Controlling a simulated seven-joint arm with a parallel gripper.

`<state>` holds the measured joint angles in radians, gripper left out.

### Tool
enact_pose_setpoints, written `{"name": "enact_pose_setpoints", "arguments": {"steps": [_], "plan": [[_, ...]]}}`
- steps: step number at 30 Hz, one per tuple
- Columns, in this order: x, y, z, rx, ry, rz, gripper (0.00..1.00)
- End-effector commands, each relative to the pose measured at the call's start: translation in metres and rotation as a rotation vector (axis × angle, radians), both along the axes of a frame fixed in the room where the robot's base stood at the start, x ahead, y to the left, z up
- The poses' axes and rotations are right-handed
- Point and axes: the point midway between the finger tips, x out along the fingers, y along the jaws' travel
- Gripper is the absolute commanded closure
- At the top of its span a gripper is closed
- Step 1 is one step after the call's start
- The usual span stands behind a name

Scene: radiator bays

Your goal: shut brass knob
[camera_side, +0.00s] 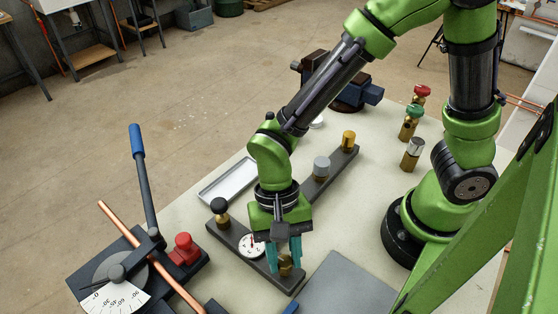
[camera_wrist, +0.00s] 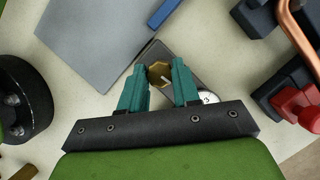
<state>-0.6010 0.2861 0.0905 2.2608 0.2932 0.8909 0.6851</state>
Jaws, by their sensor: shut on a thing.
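A brass knob (camera_side: 285,269) sits at the near end of a dark bar (camera_side: 232,234) that also carries a black knob (camera_side: 220,206) and a round white gauge (camera_side: 252,245). My gripper (camera_side: 284,262) points down over this end, with its teal fingers on either side of the knob, shut on it. In the wrist view the brass knob (camera_wrist: 160,74) shows as a faceted top with a pale line, between the fingertips. A second, yellow-gold knob (camera_side: 348,138) stands on a farther dark bar beside a grey knob (camera_side: 321,166).
A bender with a blue-tipped lever (camera_side: 138,142), copper pipe (camera_side: 138,238) and red block (camera_side: 185,245) stands left. A grey plate (camera_side: 352,287) lies right of the knob. Loose valves (camera_side: 411,155) stand at right. A white tray (camera_side: 229,181) lies behind.

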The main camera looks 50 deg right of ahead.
Motion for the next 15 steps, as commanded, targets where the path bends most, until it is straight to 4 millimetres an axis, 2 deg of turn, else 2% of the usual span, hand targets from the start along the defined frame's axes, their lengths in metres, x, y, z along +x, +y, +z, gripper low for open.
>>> {"name": "enact_pose_setpoints", "arguments": {"steps": [7, 15], "plan": [[0.0006, -0.0011, 0.0009, 0.000, -0.003, -0.116, 0.99], [0.0004, -0.0013, 0.0007, 0.000, -0.001, -0.158, 0.99]]}}
